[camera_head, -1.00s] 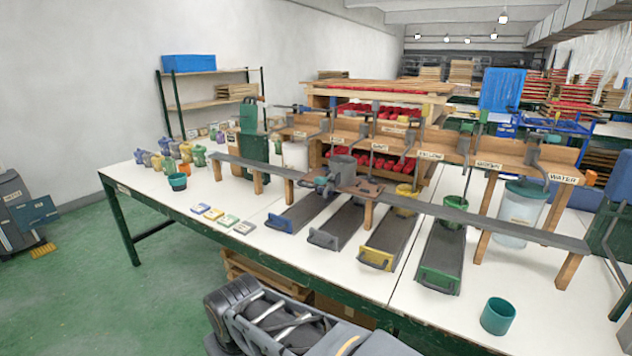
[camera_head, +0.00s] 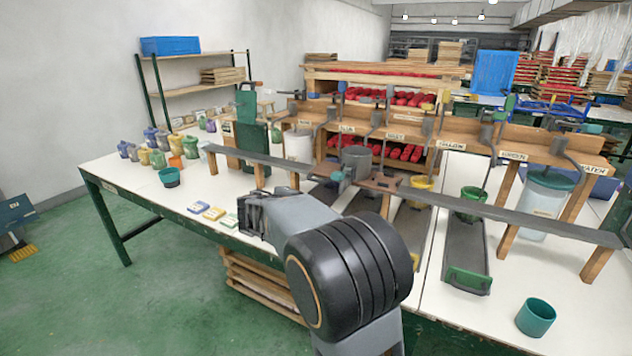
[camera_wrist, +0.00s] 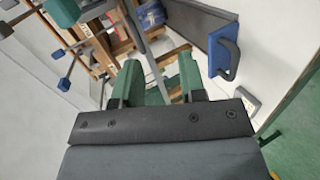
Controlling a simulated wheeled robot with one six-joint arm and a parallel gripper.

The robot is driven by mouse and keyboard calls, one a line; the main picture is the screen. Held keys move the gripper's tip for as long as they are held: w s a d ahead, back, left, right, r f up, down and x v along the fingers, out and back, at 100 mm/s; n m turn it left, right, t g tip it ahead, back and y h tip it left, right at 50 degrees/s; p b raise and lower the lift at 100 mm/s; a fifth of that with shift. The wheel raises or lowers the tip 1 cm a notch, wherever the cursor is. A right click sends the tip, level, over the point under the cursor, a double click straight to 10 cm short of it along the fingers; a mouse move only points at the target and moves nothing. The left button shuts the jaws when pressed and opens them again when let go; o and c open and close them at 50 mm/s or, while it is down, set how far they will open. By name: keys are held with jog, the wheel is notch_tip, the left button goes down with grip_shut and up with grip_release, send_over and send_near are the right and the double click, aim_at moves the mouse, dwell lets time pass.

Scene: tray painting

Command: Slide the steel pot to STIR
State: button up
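I cannot make out a STIR label. My gripper (camera_wrist: 160,88) shows two green fingers spread apart with nothing held between them. In the head view my gripper is at the table's front edge, left of and nearer than the pot, and mostly hidden by my arm. I cannot clearly make out the pot in the wrist view.
Yellow (camera_head: 421,187) and green (camera_head: 472,203) cups stand along the rail's row. A teal cup (camera_head: 535,318) stands at the front right. Small coloured cards (camera_head: 214,214) lie on the white table (camera_head: 130,178).

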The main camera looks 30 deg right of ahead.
jog(key=n+t+h, duration=0.1)
jog(key=t+h, duration=0.1)
send_near(316, 180)
jog(key=p+x, duration=0.1)
jog(key=x, duration=0.9)
jog(key=shift+w+d+f, duration=0.2)
jog(key=shift+w, duration=0.05)
grip_shut()
